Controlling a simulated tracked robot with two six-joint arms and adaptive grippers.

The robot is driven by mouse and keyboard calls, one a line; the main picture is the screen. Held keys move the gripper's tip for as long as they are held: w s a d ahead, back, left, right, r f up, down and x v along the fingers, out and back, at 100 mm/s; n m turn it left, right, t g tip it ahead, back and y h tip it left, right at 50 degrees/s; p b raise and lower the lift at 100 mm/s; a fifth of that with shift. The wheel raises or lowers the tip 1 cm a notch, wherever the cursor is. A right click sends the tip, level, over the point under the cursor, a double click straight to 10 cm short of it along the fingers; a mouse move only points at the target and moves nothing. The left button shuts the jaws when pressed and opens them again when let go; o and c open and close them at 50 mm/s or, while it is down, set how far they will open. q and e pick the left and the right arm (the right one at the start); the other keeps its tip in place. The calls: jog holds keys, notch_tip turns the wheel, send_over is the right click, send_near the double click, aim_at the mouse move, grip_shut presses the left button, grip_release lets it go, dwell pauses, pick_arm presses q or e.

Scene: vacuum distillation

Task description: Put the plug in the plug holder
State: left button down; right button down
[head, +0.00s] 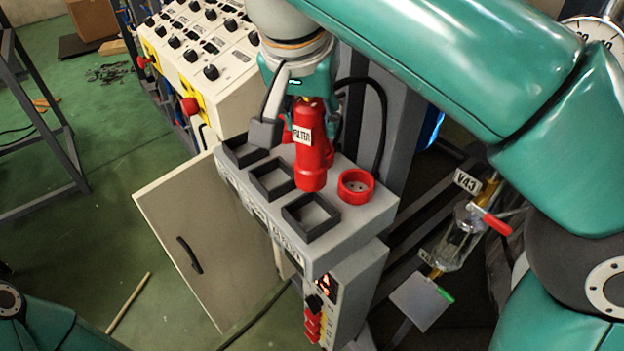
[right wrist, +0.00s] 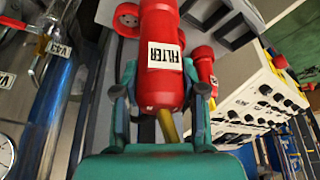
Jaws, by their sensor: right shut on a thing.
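A red cylindrical plug (head: 310,170) with a white "FILTER" label hangs nearly upright below my right gripper (head: 303,100), which is shut on its upper part. The plug also fills the middle of the right wrist view (right wrist: 160,75), between the two fingers. Below it is a grey holder box (head: 350,218) with several black square-rimmed slots and a red round socket (head: 356,186). In the head view the plug's lower end appears just left of the socket, beside the front slot (head: 311,216); its exact height above the box is hard to tell. My left gripper is out of view.
A grey plug (head: 265,132) with a cable stands at the back slot. Another red plug (right wrist: 203,62) shows behind the held one. A control panel (head: 205,50) with black knobs stands behind left. A glass vessel (head: 462,235) with a red-handled valve is at right.

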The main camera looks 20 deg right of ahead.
aim_at(313, 146)
jog(key=f, duration=0.4)
jog(key=shift+s+f, duration=0.2)
jog(key=shift+f, duration=0.05)
jog(key=shift+f+b, duration=0.5)
jog(key=shift+f, duration=1.6)
jog(key=shift+f, duration=0.1)
jog(key=c, duration=0.7)
grip_release()
